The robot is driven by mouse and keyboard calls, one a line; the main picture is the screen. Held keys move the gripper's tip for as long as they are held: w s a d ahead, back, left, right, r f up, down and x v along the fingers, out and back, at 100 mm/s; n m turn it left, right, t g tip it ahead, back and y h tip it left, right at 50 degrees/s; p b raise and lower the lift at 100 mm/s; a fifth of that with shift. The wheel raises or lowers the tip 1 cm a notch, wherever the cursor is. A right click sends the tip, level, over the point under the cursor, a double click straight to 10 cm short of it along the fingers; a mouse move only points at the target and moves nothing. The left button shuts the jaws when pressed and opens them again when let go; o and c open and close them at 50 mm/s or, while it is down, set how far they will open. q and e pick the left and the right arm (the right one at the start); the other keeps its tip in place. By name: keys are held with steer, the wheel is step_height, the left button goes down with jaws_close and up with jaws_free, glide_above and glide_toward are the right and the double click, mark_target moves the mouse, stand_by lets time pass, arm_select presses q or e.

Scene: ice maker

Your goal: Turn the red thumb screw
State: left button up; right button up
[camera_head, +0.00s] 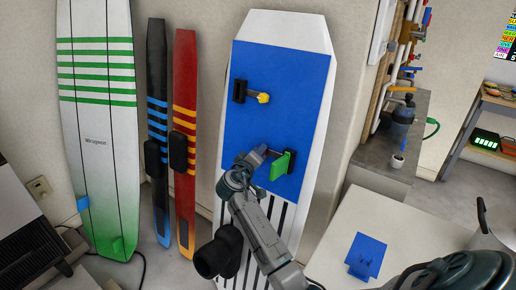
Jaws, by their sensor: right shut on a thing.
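No red thumb screw can be made out. My right gripper (262,151) is at the blue panel (250,117) on the white upright board, just left of a green piece (282,166) on a dark mount. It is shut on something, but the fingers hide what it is. A yellow knob (263,98) on a black mount (240,91) sits higher on the panel, clear of the gripper. My left gripper is not in view.
A white green-striped board (95,130), a black ski (157,90) and a red ski (185,90) stand along the wall to the left. A white table (390,230) with a small blue stand (366,256) is at the lower right. Pipes and valves (403,90) are beyond.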

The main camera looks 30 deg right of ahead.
arm_select(q)
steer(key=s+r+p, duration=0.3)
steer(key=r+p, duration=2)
steer(key=p, duration=0.1)
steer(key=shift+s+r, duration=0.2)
arm_select(e)
steer(key=shift+n+g+y, duration=0.4)
steer(key=shift+n+g, duration=0.35)
steer(key=shift+n, duration=3.05)
steer(key=shift+n+g+y, duration=0.4)
steer(key=shift+n+g, duration=0.3)
steer(key=shift+n, duration=3.1)
steer(key=shift+n+g+y, duration=0.4)
steer(key=shift+n+g, duration=0.35)
steer(key=shift+n, duration=3.05)
steer(key=o, duration=1)
steer(key=shift+a, duration=0.15)
